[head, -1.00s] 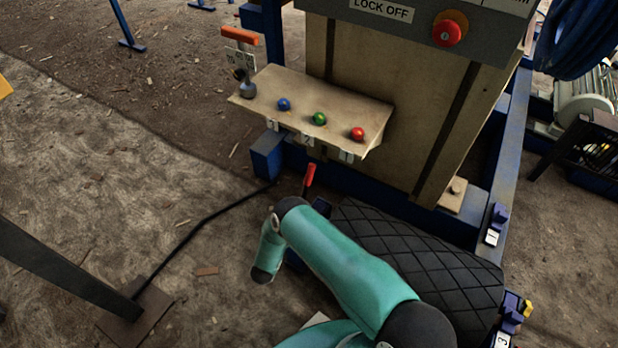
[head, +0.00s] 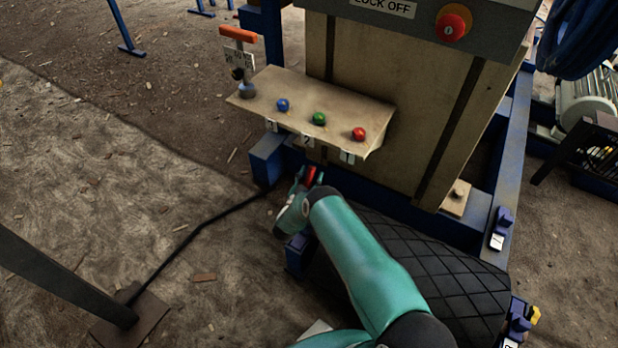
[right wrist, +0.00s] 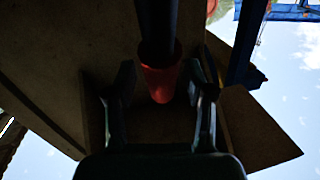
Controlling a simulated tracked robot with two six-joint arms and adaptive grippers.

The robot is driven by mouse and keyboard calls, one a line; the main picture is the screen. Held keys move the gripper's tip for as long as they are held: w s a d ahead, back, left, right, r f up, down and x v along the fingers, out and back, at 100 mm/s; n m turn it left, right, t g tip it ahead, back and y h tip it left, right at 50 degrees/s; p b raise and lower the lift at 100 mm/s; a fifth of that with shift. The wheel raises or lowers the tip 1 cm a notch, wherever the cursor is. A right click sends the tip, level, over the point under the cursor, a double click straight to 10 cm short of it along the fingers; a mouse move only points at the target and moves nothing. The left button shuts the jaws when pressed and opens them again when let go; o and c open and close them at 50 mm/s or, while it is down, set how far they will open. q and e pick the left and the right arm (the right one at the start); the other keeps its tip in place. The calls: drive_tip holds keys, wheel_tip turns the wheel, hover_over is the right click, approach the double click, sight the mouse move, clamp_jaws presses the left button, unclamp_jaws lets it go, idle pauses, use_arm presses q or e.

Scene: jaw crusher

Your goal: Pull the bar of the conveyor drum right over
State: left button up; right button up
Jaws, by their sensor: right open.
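The drum (head: 430,262) is a black roller with a diamond pattern, low in front of the crusher's panel. The bar (head: 311,174) shows its red grip by the drum's left end, under the small shelf. My right gripper (head: 306,182) is open at this red grip, partly covering it. In the right wrist view the bar's red grip (right wrist: 161,82) lies between the two open fingers, with its dark shaft running up out of the picture. A gap shows on both sides, so the fingers are not closed on it. My left gripper is not in view.
A shelf (head: 345,105) with blue, green and red balls overhangs just above the gripper. A blue frame (head: 268,157) stands close to the left. A black cable (head: 205,228) crosses the ground. Open ground lies at left.

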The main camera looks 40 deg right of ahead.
clamp_jaws()
idle(0.3)
